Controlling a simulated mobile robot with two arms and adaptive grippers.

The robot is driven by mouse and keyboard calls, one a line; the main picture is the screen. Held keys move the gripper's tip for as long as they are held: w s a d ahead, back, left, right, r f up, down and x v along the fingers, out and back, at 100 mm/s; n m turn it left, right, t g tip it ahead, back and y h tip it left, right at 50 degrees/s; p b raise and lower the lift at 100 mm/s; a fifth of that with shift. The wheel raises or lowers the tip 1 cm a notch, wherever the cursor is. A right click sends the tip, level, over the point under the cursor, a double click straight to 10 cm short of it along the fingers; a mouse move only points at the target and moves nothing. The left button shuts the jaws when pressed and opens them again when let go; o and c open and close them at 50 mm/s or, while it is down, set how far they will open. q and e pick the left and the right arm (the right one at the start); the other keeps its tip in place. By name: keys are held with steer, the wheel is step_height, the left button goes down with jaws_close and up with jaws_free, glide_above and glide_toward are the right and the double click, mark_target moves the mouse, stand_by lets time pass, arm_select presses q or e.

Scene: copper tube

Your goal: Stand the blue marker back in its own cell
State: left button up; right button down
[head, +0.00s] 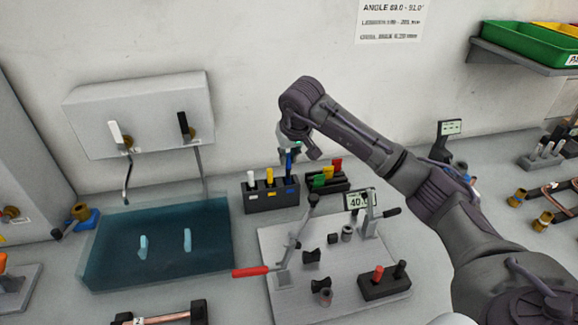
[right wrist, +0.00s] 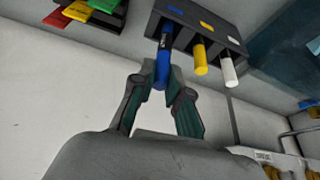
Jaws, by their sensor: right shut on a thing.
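The blue marker (head: 289,161) is upright above the right end of the dark marker rack (head: 262,202), held by my right gripper (head: 291,147). In the right wrist view, the gripper (right wrist: 160,76) is shut around the blue marker (right wrist: 162,66). The marker's lower end meets the blue-labelled cell of the rack (right wrist: 235,48); I cannot tell how far it is inside. A yellow marker (right wrist: 200,58) and a white marker (right wrist: 229,71) stand in the other cells. My left gripper is out of view.
A second dark holder with green, yellow and red items (head: 323,180) stands just right of the rack. A blue water tank (head: 150,285) is to the left. A fixture plate (head: 345,280) with a red-handled clamp (head: 250,272) lies in front.

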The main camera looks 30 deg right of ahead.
mark_target(289, 164)
step_height(289, 164, down, 4)
steer(key=shift+r+p, duration=0.25)
steer(key=shift+p, duration=0.2)
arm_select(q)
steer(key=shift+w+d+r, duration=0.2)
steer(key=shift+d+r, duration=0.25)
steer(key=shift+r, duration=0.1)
arm_select(e)
steer(key=shift+f, duration=0.15)
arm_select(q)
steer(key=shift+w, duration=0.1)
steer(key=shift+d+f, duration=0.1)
arm_select(e)
steer(key=shift+f, duration=0.1)
steer(key=c, duration=1.6)
jaws_free()
steer(key=shift+f, duration=0.1)
steer(key=o, duration=0.4)
steer(key=shift+o, duration=0.2)
